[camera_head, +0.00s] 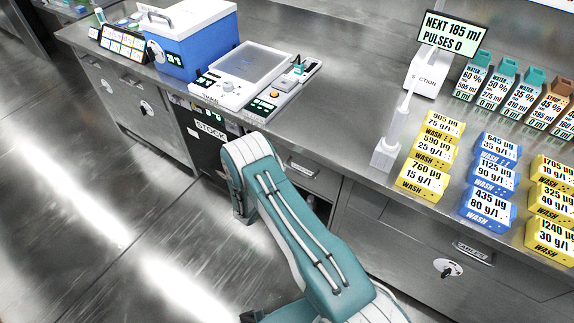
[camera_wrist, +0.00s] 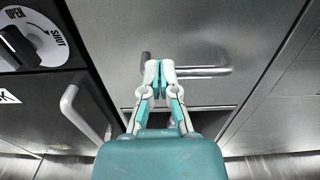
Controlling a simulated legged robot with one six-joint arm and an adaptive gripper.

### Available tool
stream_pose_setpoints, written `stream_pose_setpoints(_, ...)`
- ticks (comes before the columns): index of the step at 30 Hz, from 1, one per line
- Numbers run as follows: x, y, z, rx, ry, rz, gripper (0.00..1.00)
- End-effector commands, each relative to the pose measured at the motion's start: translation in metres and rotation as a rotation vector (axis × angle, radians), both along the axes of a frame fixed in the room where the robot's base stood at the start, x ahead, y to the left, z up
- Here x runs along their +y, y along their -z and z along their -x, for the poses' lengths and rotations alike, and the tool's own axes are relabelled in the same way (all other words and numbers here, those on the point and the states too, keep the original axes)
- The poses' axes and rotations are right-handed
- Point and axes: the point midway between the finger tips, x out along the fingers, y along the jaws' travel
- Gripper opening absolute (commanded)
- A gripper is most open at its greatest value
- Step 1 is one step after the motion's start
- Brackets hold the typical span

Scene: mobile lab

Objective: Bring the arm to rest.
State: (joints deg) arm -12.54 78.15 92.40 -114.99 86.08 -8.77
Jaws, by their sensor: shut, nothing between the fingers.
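My teal and white arm shows in the head view, low in front of the steel bench (camera_head: 345,165) and bent, with its upper part below the bench top. My gripper (camera_wrist: 158,68) shows in the wrist view with its white and teal fingers together and nothing between them. Behind the fingertips in that view is a cabinet front with a horizontal bar handle (camera_wrist: 203,71). I cannot tell whether the fingertips touch it. In the head view the gripper is hidden or too unclear to make out.
The bench carries a blue cooler box (camera_head: 190,52), a white device with a tray (camera_head: 240,75), a suction stand (camera_head: 430,72) and rows of labelled yellow and blue wash blocks (camera_head: 487,205). A dial (camera_wrist: 30,40) and a second handle (camera_wrist: 85,112) are at left. Open floor (camera_head: 80,220) lies left.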

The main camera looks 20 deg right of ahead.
Motion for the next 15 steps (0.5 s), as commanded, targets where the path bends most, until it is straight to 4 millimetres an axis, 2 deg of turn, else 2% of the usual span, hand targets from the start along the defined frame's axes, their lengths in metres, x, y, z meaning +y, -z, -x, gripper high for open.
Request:
stream_pose_setpoints(1, 0.011, 0.0, 0.007, 0.002, -0.005, 0.0, 0.0)
stream_pose_setpoints(6, 0.032, 0.0, 0.024, 0.001, -0.003, 0.0, 0.0)
stream_pose_setpoints(15, 0.041, 0.0, 0.033, 0.002, 0.0, -0.001, 0.0)
